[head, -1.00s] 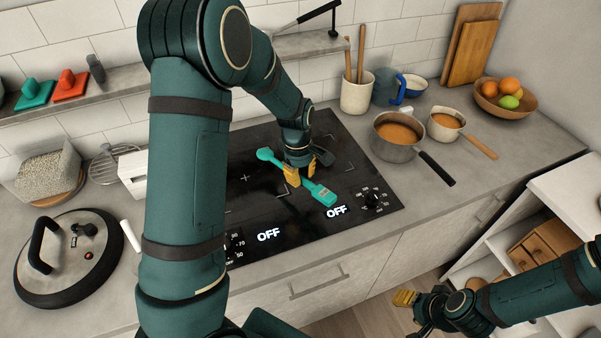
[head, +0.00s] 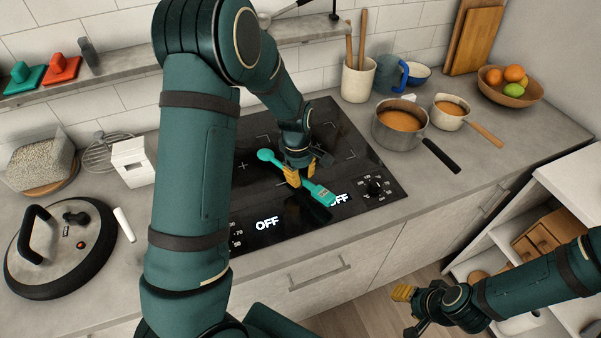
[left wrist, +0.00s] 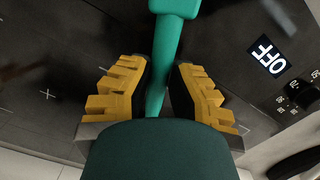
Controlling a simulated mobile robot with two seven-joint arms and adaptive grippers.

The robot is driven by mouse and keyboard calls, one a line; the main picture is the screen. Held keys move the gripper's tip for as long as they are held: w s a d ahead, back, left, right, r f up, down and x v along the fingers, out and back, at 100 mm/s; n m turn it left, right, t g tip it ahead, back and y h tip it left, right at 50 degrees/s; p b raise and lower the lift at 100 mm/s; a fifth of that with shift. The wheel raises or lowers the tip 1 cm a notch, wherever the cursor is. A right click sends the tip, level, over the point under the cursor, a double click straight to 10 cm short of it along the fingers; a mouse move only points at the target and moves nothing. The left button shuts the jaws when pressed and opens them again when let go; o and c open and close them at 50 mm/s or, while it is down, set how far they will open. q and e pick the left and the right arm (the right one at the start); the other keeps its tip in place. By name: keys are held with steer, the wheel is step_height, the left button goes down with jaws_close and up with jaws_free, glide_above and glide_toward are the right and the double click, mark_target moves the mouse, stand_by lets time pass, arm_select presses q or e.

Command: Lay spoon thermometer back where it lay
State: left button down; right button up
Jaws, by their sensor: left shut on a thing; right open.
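The spoon thermometer (head: 318,193) is teal, with a round spoon end (head: 265,155) to the left and a wider display end to the right. My left gripper (head: 304,173) is shut on its handle, over the black cooktop (head: 350,150). In the left wrist view the teal handle (left wrist: 164,50) runs between the yellow fingers of my left gripper (left wrist: 160,85). I cannot tell how high it is above the glass. My right gripper (head: 403,293) is open and empty at the lower right, in front of the counter.
A saucepan (head: 399,142) and a smaller pot (head: 450,125) of orange-brown soup stand right of the cooktop. A utensil crock (head: 357,80) is behind. A large lid (head: 35,270), a white box (head: 132,165) and a whisk (head: 97,155) lie at the left. Bare counter lies near the front right.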

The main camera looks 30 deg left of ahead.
arm_select(q)
steer(key=shift+f, duration=0.45)
steer(key=c, duration=0.9)
jaws_free()
steer(key=shift+c, duration=0.2)
steer(key=shift+r, duration=0.1)
step_height(320, 180, up, 12)
steer(key=a, duration=0.1)
steer(key=shift+w, duration=0.15)
